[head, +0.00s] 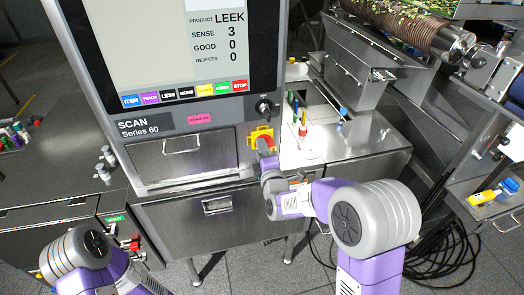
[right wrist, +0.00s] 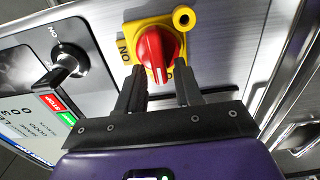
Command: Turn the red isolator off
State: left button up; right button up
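The red isolator is a red rotary knob (right wrist: 158,47) on a yellow plate (right wrist: 130,49) lettered ON. It also shows in the head view as a small red knob (head: 267,144) on its yellow plate (head: 256,134), low on the right of the machine front. In the right wrist view the knob's raised grip runs roughly up and down the picture. My right gripper (right wrist: 161,78) is open, its two dark fingertips apart at the knob's lower edge, one on either side of the grip; contact cannot be told.
A row of coloured buttons (head: 185,93) runs under the screen. A drawer (head: 182,157) is left of the isolator. Cables (head: 440,255) lie on the floor at right.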

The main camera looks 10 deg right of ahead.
jog(key=shift+o, duration=0.4)
jog(key=s, duration=0.7)
jog(key=shift+s+d, duration=0.15)
jog(key=shift+s, duration=0.15)
jog(key=shift+f, duration=0.1)
